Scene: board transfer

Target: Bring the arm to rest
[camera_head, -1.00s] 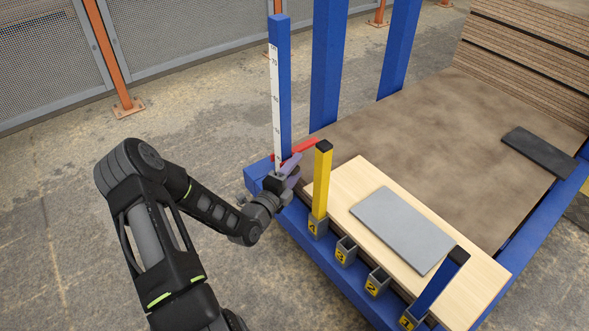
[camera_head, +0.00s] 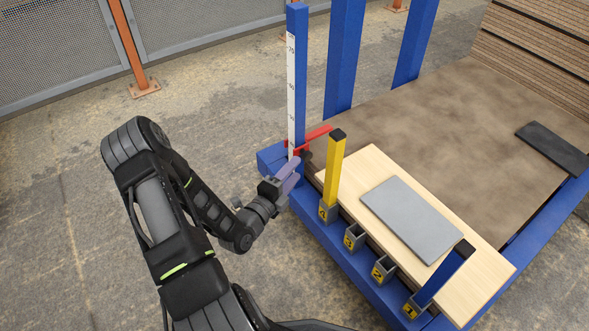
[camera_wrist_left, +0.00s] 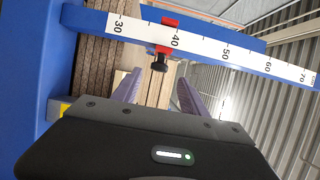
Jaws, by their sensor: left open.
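My left gripper (camera_head: 288,172) is at the blue frame's near left corner, just in front of the post with the white scale (camera_head: 291,95). In the left wrist view its two purple fingers (camera_wrist_left: 157,92) are apart with nothing between them. A red pointer with a black knob (camera_wrist_left: 160,60) sits on the scale near 40, beyond the fingertips; the red pointer (camera_head: 318,133) also shows in the head view. I cannot tell from the head view whether the gripper touches the post. My right gripper is not in view.
A yellow post (camera_head: 335,170) stands in a numbered socket right of the gripper. Empty sockets (camera_head: 355,237) and a short blue post (camera_head: 443,277) follow along the edge. A grey plate (camera_head: 411,218) lies on a light wooden board (camera_head: 372,163). Open floor (camera_head: 70,210) lies left.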

